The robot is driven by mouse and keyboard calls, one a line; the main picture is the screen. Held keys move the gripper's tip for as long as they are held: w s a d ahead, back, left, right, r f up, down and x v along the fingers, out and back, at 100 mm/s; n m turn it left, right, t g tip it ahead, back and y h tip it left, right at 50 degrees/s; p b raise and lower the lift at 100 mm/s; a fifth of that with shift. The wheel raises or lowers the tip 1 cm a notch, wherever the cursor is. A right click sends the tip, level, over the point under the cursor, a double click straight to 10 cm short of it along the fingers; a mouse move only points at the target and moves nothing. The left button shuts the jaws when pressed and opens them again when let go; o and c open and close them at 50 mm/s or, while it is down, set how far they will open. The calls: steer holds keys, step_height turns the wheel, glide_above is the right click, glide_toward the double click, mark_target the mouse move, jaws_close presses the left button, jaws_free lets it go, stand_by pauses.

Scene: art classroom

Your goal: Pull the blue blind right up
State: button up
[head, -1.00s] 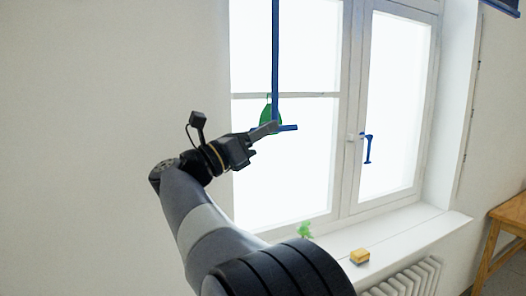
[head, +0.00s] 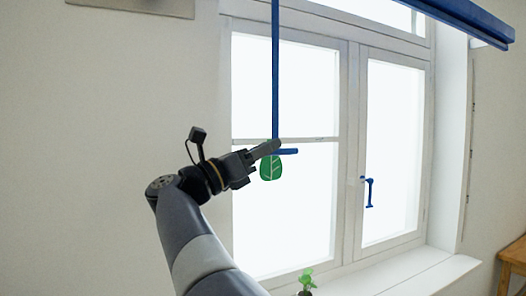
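The blue blind (head: 465,22) shows at the top right as a long blue bar with layered edges, running out of the frame at the top. A blue rod (head: 275,70) hangs straight down in front of the window and ends in a blue crossbar handle (head: 290,152). My gripper (head: 270,148) is at the left part of this handle, by the foot of the rod. Its fingers look closed on the handle, and they hide part of it. The upper end of the rod is out of view.
A white double window (head: 343,180) with a blue latch (head: 370,192) stands behind. A small plant (head: 306,281) is on the sill (head: 420,275). A wooden table (head: 513,250) is at the lower right.

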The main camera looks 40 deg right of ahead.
steer(key=shift+f, duration=0.1)
steer(key=shift+a+f, duration=0.15)
steer(key=b+v, duration=0.4)
steer(key=v, duration=0.6)
steer(key=shift+a, duration=0.25)
steer(key=p+x, duration=0.4)
steer(key=x, duration=0.7)
steer(key=shift+a, duration=0.1)
step_height(320, 180, down, 4)
steer(key=shift+f, duration=0.1)
